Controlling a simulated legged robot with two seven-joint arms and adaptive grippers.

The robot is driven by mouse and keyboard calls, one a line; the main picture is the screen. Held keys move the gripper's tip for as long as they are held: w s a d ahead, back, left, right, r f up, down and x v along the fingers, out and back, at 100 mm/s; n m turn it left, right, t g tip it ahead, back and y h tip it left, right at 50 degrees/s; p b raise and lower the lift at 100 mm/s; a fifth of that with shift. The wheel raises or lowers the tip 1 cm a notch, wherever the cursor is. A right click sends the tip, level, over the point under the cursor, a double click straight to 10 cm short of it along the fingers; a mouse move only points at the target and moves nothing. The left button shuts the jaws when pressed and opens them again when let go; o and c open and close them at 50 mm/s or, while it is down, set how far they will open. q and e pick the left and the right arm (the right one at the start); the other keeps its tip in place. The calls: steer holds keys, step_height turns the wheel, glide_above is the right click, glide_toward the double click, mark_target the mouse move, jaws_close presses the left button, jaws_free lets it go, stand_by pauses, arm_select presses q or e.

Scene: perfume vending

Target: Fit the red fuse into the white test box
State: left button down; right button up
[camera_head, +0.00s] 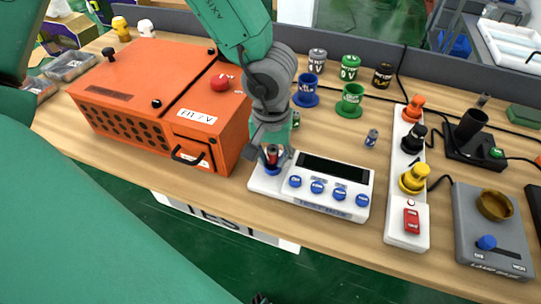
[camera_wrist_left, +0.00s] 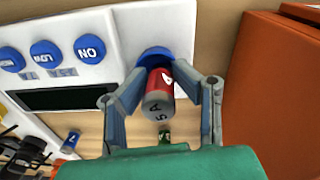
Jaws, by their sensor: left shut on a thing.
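The white test box (camera_head: 340,185) lies on the wooden table, with a dark display and a row of blue buttons. It also shows at the upper left of the left wrist view (camera_wrist_left: 92,72). The red fuse (camera_wrist_left: 160,80), with a grey end cap, is between the fingers of my left gripper (camera_wrist_left: 160,88), which is shut on it. Its far end is at the blue socket (camera_wrist_left: 154,54) on the box's left end. How deep it sits is hidden. In the head view my left gripper (camera_head: 272,152) is over that socket. My right gripper is not in view.
An orange cabinet (camera_head: 160,100) stands close to the left of the test box. Blue (camera_head: 306,92) and green (camera_head: 350,102) holders stand behind it. A white power strip (camera_head: 407,180) and a grey device (camera_head: 490,225) are at the right.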

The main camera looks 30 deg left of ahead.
arm_select(q)
steer(key=shift+s+a+f, duration=0.15)
steer(key=shift+s+f, duration=0.3)
steer(key=shift+f, duration=0.4)
steer(key=c, duration=1.3)
jaws_free()
steer(key=shift+w+f+g, duration=0.1)
steer(key=shift+w+g, duration=0.05)
steer(key=shift+g, duration=0.15)
steer(key=shift+w, duration=0.3)
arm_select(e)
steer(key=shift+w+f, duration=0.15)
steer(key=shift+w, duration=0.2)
